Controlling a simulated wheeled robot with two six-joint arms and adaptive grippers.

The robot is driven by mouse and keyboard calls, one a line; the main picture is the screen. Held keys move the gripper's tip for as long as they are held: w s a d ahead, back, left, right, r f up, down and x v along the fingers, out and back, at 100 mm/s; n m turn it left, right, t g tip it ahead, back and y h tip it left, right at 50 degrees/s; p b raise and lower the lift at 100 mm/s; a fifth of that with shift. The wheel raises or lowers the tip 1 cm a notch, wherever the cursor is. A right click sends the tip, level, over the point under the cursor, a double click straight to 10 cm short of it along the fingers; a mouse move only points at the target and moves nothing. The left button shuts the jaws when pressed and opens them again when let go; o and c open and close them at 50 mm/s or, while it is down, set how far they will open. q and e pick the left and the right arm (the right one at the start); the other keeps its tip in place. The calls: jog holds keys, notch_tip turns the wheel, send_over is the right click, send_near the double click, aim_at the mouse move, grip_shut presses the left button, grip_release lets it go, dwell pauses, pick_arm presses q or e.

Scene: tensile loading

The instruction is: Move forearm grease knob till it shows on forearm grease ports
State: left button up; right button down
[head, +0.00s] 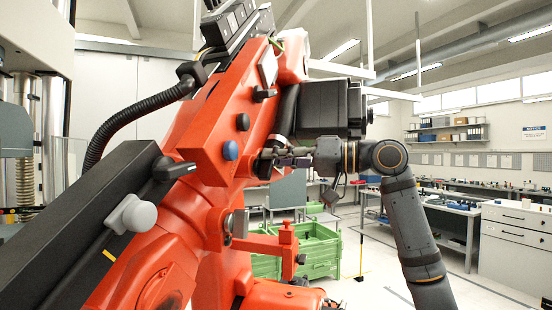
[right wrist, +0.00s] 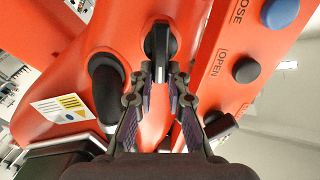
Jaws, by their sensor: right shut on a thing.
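The black forearm grease knob (right wrist: 160,42) sits on the orange-red arm of the machine, with a pale ridge along its top. In the right wrist view the two fingertips of my right gripper (right wrist: 160,72) are closed on the near end of this knob. In the head view my right gripper (head: 279,160) reaches in from the right to the side of the orange arm. The knob is partly hidden there by the fingers. No label reading forearm grease ports is legible in either view. My left gripper is not in view.
A panel beside the knob carries a blue button (right wrist: 280,12), a black button (right wrist: 245,70) marked OPEN and a black selector (right wrist: 220,126). A green crate (head: 318,252) stands on the floor behind.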

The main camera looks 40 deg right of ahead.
jog(key=shift+w+d+f+m+b, duration=0.1)
jog(key=shift+d+f+m+b, duration=0.1)
jog(key=shift+m, duration=0.95)
jog(key=shift+w+d+f+m+b, duration=0.1)
jog(key=shift+f+m, duration=0.1)
jog(key=shift+m, duration=1)
jog(key=shift+w+d+f+m+b, duration=0.1)
jog(key=shift+f+m, duration=0.1)
jog(key=shift+m, duration=0.95)
jog(key=c, duration=1.3)
grip_release()
notch_tip(320, 180, up, 10)
